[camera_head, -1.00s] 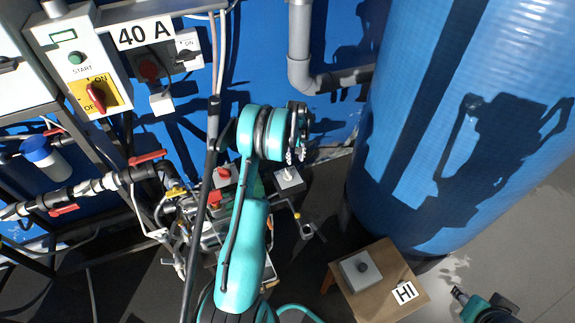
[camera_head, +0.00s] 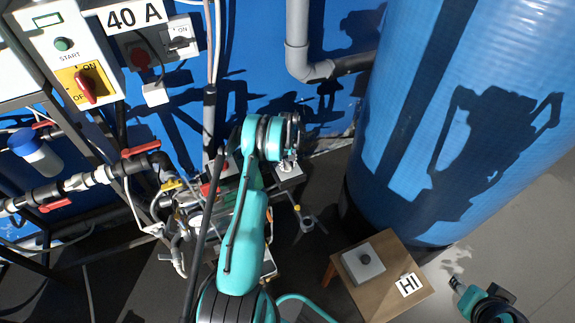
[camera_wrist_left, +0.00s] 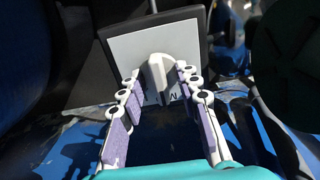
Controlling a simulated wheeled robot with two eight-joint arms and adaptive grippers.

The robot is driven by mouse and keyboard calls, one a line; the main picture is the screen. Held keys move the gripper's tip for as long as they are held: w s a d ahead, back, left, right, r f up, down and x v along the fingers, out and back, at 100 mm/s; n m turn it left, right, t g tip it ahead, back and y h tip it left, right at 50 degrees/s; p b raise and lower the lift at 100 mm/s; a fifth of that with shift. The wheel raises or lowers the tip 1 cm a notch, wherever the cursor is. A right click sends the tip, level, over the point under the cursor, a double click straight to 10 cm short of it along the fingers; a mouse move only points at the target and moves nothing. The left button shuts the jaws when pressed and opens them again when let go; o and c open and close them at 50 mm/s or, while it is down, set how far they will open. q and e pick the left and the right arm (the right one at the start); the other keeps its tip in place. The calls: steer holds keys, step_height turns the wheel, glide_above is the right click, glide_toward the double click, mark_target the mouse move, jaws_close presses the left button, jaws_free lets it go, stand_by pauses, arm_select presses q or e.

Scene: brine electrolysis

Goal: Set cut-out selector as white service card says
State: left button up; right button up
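The selector is a pale square plate (camera_wrist_left: 120,50) with a white bar knob (camera_wrist_left: 157,78) in the left wrist view. A dark letter beside the knob is partly hidden. In the head view the selector (camera_head: 289,180) lies low by the blue wall, partly covered by my left gripper (camera_head: 289,158). In the wrist view my left gripper (camera_wrist_left: 160,78) is open, its fingertips on either side of the knob with small gaps apparent. My right gripper (camera_head: 455,282) shows at the lower right; its fingers are too small to read. A white card reading "40 A" (camera_head: 134,17) hangs at the upper left.
A wooden stool (camera_head: 390,300) bears a grey box with a dark knob (camera_head: 363,263) and a white "HI" card (camera_head: 409,284). A large blue tank (camera_head: 420,110) stands right of the selector. Pipes and valves (camera_head: 85,180) crowd the left. A yellow ON/OFF switch (camera_head: 88,84) is at upper left.

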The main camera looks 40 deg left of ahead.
arm_select(q)
jaws_close()
steer(key=shift+m, duration=0.3)
steer(key=m, duration=0.4)
steer(key=shift+m, duration=2.2)
